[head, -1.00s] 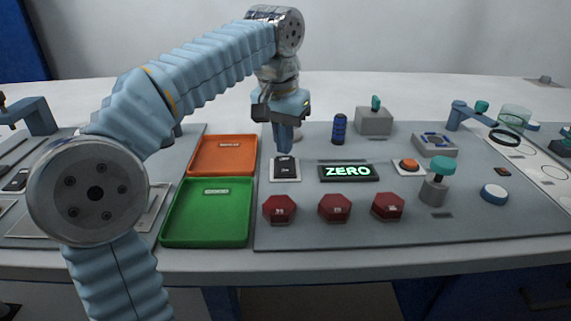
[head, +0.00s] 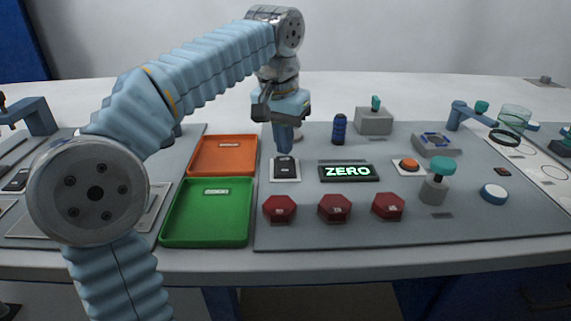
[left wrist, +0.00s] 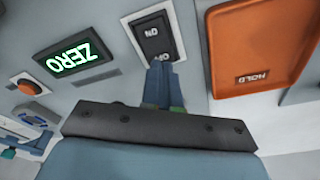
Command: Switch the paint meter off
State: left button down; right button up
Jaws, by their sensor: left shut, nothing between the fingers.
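The paint meter's display (head: 348,172) is lit and reads ZERO in green; it also shows in the left wrist view (left wrist: 76,55). Left of it is a black rocker switch (head: 285,168) on a white plate. In the left wrist view the switch (left wrist: 154,38) carries the marks ON and OFF. My left gripper (head: 285,150) is shut and empty, pointing down at the far end of the switch. In the left wrist view its fingertips (left wrist: 160,68) cover part of the OFF end. I cannot tell whether they touch it. My right gripper is not in view.
An orange tray (head: 223,170) and a green tray (head: 207,237) stand left of the switch. Several dark red hexagonal pieces (head: 335,208) lie in front. An orange button (head: 409,165) is right of the display; a blue cylinder (head: 339,129) stands behind it.

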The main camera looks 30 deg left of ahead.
aim_at(284, 160)
pick_arm(q)
jog(key=shift+f+b, duration=0.65)
jog(key=shift+f, duration=0.25)
dwell(0.6)
notch_tip(284, 160, up, 3)
jog(key=p, duration=0.3)
jog(key=shift+r, duration=2.05)
